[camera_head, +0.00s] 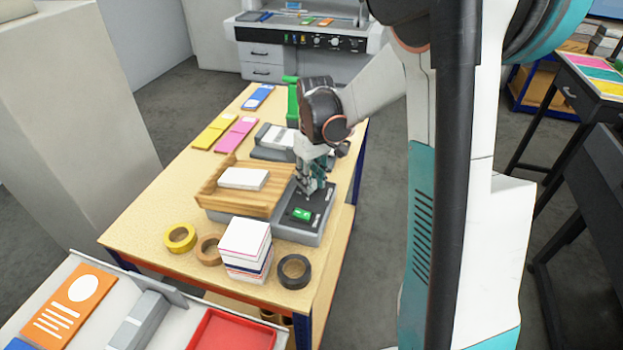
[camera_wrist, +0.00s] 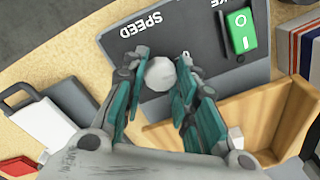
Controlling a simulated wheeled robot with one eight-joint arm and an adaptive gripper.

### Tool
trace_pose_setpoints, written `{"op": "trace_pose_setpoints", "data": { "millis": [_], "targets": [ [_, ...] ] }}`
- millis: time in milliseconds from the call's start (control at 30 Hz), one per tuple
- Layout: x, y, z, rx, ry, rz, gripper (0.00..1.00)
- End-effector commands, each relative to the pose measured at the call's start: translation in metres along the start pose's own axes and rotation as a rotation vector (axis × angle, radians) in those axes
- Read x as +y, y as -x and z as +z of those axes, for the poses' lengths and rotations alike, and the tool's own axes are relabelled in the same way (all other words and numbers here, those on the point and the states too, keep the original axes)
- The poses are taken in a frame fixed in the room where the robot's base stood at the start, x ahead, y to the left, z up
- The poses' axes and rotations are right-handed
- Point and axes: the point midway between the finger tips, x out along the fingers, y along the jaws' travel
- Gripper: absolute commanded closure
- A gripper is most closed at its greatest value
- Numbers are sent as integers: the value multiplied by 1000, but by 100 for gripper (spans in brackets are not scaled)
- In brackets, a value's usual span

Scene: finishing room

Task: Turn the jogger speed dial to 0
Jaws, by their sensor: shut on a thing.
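The jogger (camera_head: 268,230) stands on the wooden table, with a wooden bin and a dark control panel. In the wrist view the panel (camera_wrist: 200,25) carries the word SPEED, seen upside down, beside a pale faceted speed dial (camera_wrist: 160,74). My gripper (camera_wrist: 162,62) comes down over the dial, with one teal finger on each side, shut on it. In the head view my gripper (camera_head: 311,187) is at the panel and hides the dial.
A green rocker switch (camera_head: 301,214) is on the panel near my gripper. A paper stack (camera_head: 246,245), a yellow tape roll (camera_head: 180,238) and a black tape roll (camera_head: 294,271) stand in front of the jogger. A green-handled device (camera_head: 291,92) stands behind.

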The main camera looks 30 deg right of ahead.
Motion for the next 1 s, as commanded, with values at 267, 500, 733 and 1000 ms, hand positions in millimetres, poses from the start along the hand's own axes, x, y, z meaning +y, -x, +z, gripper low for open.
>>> {"op": "trace_pose_setpoints", "data": {
  "millis": [267, 500, 733, 1000],
  "targets": [
    [0, 0, 0, -5, 125, 1, 97],
    [0, 0, -1, -6, 164, 1, 97],
    [0, 0, -1, -6, 168, 1, 97],
    [0, 0, 0, -7, 167, 1, 52]
  ]
}}
